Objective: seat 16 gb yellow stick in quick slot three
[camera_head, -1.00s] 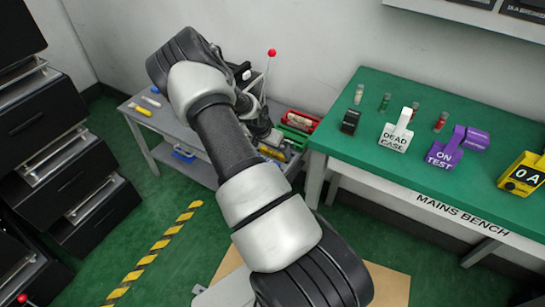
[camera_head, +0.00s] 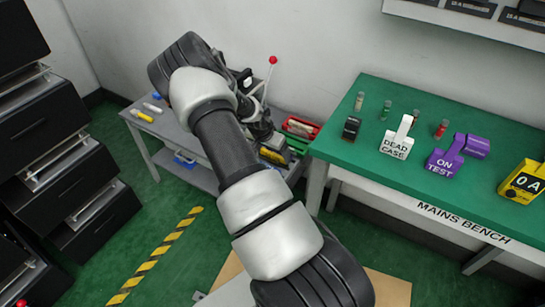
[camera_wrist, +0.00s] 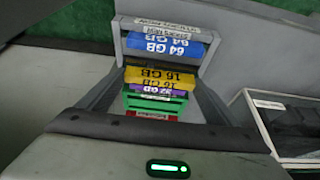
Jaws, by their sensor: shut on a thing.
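In the wrist view my gripper (camera_wrist: 158,88) is shut on the yellow stick marked 16 GB (camera_wrist: 160,77), with one finger at each side of it. A blue stick marked 64 GB (camera_wrist: 165,46) is beyond it. A purple stick (camera_wrist: 152,90), a green piece (camera_wrist: 155,103) and a red piece (camera_wrist: 155,115) show on the near side, close together. I cannot tell which slot is number three, nor how deep the yellow stick sits. In the head view my arm covers much of this area.
A grey cart (camera_head: 180,133) carries small cylinders and a lever with a red ball (camera_head: 272,60). A red tray (camera_head: 300,127) is behind my wrist. The green mains bench (camera_head: 345,150) stands close on the right.

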